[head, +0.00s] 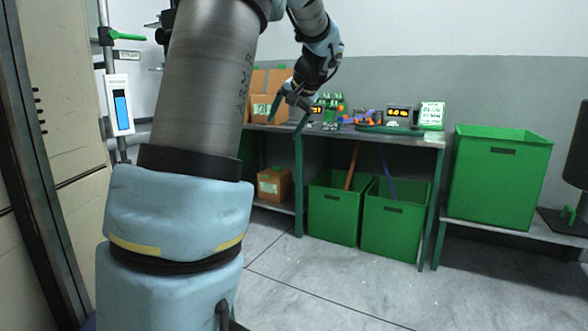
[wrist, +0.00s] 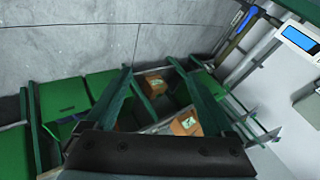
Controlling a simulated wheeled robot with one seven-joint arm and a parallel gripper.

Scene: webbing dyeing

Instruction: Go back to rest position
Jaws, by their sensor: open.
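My gripper (head: 287,112) is open, and I see nothing between its fingers. In the head view it hangs from my raised arm, in front of the workbench (head: 391,138) and near its left part. In the wrist view the two green fingers of my gripper (wrist: 160,88) stand apart. The floor, bins and boxes show beyond them. Part of the bench's left side is hidden behind my arm in the head view.
Green bins (head: 333,210) stand under the bench, and a larger green bin (head: 497,178) stands on a low shelf at right. Cardboard boxes (head: 274,185) sit at left. A gauge with a blue display (head: 121,104) is on a pole. The front floor (head: 330,285) is clear.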

